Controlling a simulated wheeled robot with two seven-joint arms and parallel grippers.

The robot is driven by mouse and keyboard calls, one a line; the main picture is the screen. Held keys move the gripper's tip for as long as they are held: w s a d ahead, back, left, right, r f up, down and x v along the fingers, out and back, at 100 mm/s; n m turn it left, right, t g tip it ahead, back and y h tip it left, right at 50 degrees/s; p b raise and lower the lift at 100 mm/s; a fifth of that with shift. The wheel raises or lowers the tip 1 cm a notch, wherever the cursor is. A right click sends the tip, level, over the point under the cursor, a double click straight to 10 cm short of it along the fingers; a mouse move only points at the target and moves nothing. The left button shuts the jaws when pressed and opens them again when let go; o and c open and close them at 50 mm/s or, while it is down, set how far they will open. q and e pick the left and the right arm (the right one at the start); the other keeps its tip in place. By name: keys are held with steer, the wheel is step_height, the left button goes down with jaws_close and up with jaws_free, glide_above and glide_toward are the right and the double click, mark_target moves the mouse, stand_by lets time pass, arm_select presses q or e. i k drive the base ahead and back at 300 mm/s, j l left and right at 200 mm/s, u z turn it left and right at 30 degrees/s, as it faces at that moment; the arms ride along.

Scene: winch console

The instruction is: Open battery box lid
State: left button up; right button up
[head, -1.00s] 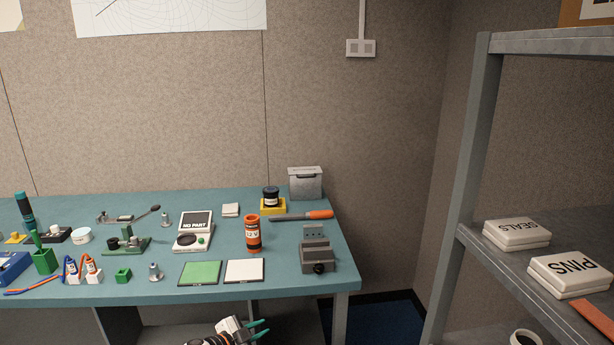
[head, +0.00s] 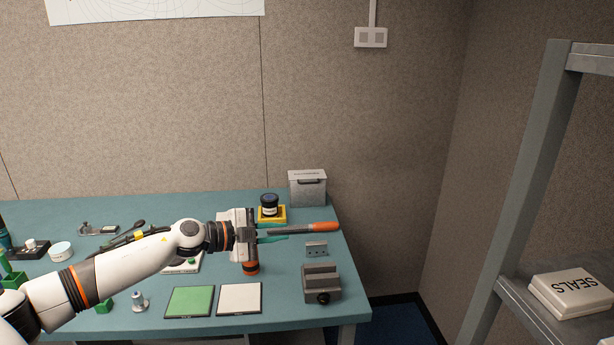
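The battery box (head: 307,190) is a grey metal box at the back right of the teal bench, near the wall. Its lid (head: 307,174) looks shut, with a dark handle at the upper front. My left gripper (head: 287,233) reaches in from the left, over the right part of the bench, in front of and left of the box. Its two teal fingers are apart and point right, clear of the box. The grey shaft of an orange-handled tool (head: 325,227) shows between and beyond the fingers; I see no grip on it. My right gripper is not in view.
A dark jar (head: 269,203) on a yellow block stands left of the box. An orange canister (head: 250,267) is mostly hidden under my gripper. A grey vise-like block (head: 320,284) and a small grey bracket (head: 316,248) stand at the right. A shelf (head: 535,200) rises farther right.

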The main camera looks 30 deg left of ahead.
mark_target(305, 175)
steer(key=i+j, duration=1.25)
